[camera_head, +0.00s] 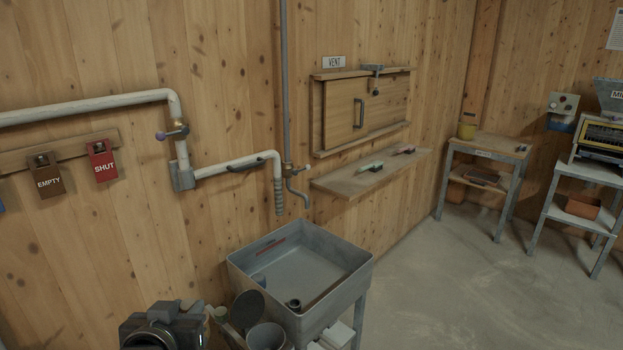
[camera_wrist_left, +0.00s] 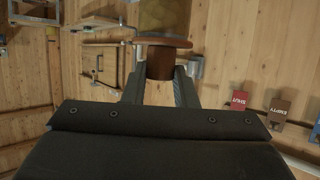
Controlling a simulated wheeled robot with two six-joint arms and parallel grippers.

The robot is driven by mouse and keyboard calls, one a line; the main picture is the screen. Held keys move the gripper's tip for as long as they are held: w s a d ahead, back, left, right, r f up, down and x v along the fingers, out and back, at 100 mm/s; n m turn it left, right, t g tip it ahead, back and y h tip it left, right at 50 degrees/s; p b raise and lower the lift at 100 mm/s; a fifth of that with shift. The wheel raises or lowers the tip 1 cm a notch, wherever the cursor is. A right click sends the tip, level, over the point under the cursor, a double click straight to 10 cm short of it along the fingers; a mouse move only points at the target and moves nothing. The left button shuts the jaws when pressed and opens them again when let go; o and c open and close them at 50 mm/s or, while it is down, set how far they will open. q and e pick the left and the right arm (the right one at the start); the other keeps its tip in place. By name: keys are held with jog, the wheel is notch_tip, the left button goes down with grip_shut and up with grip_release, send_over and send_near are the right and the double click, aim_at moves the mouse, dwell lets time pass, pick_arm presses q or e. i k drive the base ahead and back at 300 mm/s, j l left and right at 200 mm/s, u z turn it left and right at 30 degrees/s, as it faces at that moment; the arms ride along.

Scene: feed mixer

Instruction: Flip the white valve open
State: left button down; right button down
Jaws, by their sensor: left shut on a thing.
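A valve (camera_head: 174,133) with a pale purplish knob sits on the upright part of the white pipe on the wall. A second small tap (camera_head: 298,167) with a whitish end sits on the thin grey pipe above the sink. I cannot tell which one is the white valve. My left gripper (camera_head: 178,318) is low at the front, well below and apart from both. In the left wrist view its fingers (camera_wrist_left: 160,88) are shut on a reddish-brown, yellowish-topped thing (camera_wrist_left: 163,62), whose far end is cut off. My right gripper is not in view.
A grey sink (camera_head: 325,270) stands below the spout, with a bucket (camera_head: 267,337) in front. A dark lever (camera_head: 248,163) lies along the lower white pipe. A red SHUT tag (camera_head: 103,162) and a brown EMPTY tag (camera_head: 47,178) hang left. A shelf (camera_head: 370,175) juts out right.

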aim_at(306, 167)
jog(key=u, duration=0.65)
jog(key=i+l+u, duration=0.15)
jog(key=l+u, duration=0.25)
jog(key=l, duration=0.15)
jog(key=l+u, duration=0.4)
jog(key=l, duration=0.2)
jog(key=l+u, duration=0.4)
jog(key=l, duration=1.05)
jog(key=k+l+u, duration=0.1)
jog(key=l, duration=0.75)
